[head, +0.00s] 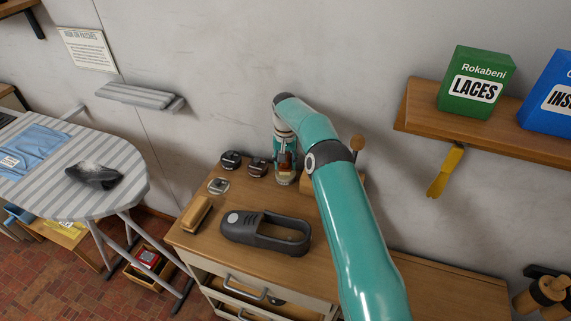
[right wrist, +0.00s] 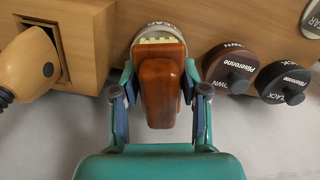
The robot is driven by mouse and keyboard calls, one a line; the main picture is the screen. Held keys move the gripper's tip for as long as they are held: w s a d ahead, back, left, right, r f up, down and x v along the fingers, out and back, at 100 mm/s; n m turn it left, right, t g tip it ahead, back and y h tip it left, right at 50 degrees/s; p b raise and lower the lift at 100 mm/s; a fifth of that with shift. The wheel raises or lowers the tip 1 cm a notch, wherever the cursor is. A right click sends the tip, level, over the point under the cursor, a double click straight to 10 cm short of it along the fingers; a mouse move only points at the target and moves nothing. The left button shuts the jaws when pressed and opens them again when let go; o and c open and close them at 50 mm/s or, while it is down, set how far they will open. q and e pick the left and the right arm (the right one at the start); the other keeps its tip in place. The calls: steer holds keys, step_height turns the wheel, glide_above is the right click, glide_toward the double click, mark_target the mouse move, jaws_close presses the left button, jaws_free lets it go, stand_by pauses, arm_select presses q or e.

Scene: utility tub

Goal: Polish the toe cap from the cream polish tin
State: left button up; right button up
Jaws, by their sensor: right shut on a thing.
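My right gripper (head: 285,153) is shut on a dabber brush with a red-brown handle (right wrist: 161,85) and pale bristles (right wrist: 158,41). The brush is upside down in the right wrist view, over a pale-rimmed tin (right wrist: 146,30) whose label is mostly hidden. I cannot tell whether the bristles touch it. This tin shows below the gripper in the head view (head: 285,180). A dark grey shoe (head: 238,234) lies on the cabinet top, left of my arm, with a pale patch (head: 232,217) on its toe cap. My left gripper is out of view.
A black tin (head: 231,160), a brown tin (head: 258,167) and a small pale tin (head: 218,186) stand left of the gripper. A wooden brush (head: 196,213) lies at the cabinet's left edge. A wooden block (right wrist: 60,45) stands beside the brushed tin.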

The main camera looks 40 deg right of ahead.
steer(key=shift+r+p, duration=1.3)
steer(key=shift+r, duration=0.95)
